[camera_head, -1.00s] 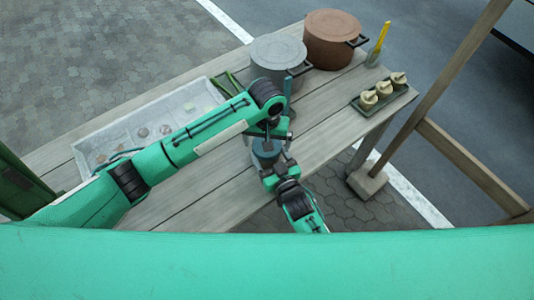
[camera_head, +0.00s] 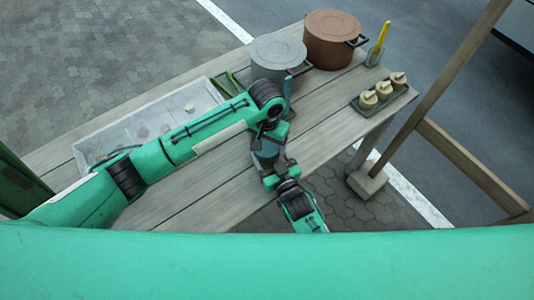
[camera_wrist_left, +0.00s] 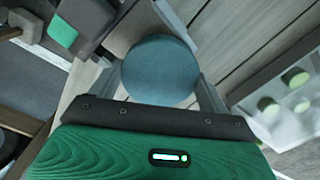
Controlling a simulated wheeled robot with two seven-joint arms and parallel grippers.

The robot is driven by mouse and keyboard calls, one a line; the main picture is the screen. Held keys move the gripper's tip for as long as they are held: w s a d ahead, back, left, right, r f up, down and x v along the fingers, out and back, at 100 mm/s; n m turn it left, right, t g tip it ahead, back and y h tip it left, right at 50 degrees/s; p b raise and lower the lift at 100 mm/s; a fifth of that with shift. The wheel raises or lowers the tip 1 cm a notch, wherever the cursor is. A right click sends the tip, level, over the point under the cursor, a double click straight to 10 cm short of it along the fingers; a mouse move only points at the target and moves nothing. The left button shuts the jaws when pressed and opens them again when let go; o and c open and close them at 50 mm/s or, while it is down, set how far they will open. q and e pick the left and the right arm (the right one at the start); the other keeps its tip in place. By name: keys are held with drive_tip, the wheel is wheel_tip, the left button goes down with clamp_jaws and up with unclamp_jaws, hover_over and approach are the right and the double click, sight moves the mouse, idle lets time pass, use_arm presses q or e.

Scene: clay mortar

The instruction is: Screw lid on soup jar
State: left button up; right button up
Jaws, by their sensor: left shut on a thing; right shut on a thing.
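A round blue-grey lid (camera_wrist_left: 160,70) fills the space between my left gripper's fingers (camera_wrist_left: 160,84) in the left wrist view. My left gripper (camera_head: 269,140) is shut on it, pointing down over the near edge of the table. My right gripper (camera_head: 272,168) is directly below and is shut on the soup jar (camera_head: 266,150). The jar is mostly hidden by the two grippers, and the lid hides its mouth in the wrist view. I cannot tell whether the lid touches the jar or how far it is turned.
The wooden table (camera_head: 330,110) holds a grey pot (camera_head: 278,55) and a brown pot (camera_head: 332,35) behind the arms. A yellow-handled tool (camera_head: 379,45) and a tray (camera_head: 398,96) of small jars stand right. A pale bin (camera_head: 150,112) stands left. Table planks in front are clear.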

use_arm(q)
drive_tip(key=m, duration=0.4)
drive_tip(key=shift+m, duration=0.4)
drive_tip(key=o, duration=1.1)
drive_tip(key=shift+c, duration=0.2)
drive_tip(key=shift+r, duration=2.3)
drive_tip(key=shift+c, duration=0.3)
